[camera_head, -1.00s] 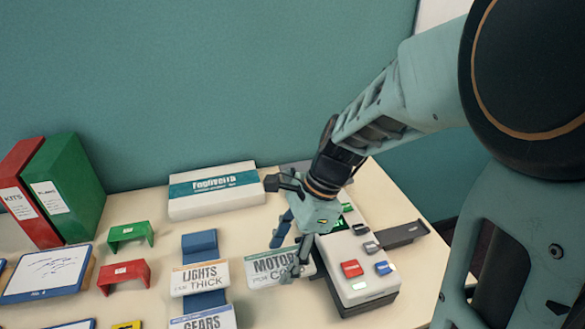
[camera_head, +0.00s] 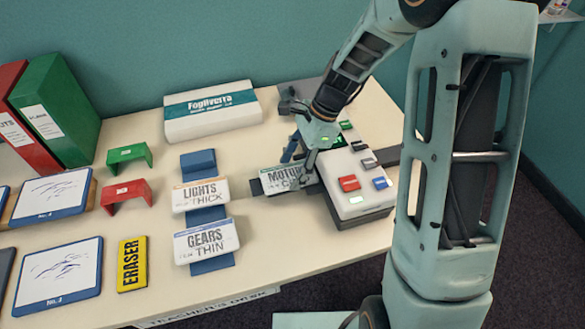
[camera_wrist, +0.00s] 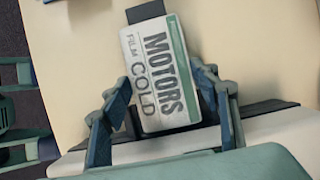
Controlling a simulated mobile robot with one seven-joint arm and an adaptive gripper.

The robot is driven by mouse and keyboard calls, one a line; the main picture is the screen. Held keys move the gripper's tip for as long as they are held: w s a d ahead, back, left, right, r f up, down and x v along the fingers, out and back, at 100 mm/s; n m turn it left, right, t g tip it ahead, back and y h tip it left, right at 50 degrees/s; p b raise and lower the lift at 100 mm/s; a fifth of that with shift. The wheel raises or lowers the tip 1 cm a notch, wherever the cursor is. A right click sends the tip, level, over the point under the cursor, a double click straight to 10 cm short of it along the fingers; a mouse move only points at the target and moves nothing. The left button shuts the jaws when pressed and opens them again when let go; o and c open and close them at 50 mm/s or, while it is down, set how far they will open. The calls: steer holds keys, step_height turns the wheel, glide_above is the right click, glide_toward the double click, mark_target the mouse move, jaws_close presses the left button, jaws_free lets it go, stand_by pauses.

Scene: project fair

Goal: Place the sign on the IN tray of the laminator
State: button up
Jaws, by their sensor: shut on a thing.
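My gripper (camera_head: 298,160) is shut on the MOTORS sign (camera_head: 283,178), a pale card with a green band that reads "MOTORS" and "COLD". In the wrist view my gripper's fingers (camera_wrist: 163,85) hold the sign (camera_wrist: 155,80) by its two sides. The laminator (camera_head: 345,200) is a white and dark machine with red, blue and grey buttons. Its dark left tray (camera_head: 255,187) shows past the sign's left end, and the sign lies over it. I cannot tell whether the sign touches the tray. No IN label is readable. Another dark tray shows at the laminator's right side.
A LIGHTS sign (camera_head: 200,190) and a GEARS sign (camera_head: 207,241) sit on blue strips to the left. A Fogliverra box (camera_head: 212,112) stands behind. A yellow eraser (camera_head: 132,264), small whiteboards and binders are further left. Bare table lies in front of the left tray.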

steer(key=shift+f, duration=0.15)
steer(key=shift+f, duration=0.1)
steer(key=o, duration=1.1)
steer(key=shift+o, duration=0.2)
steer(key=shift+r, duration=0.25)
steer(key=p+v, duration=0.1)
steer(key=v, duration=1)
steer(key=shift+r, duration=0.4)
steer(key=shift+d, duration=0.15)
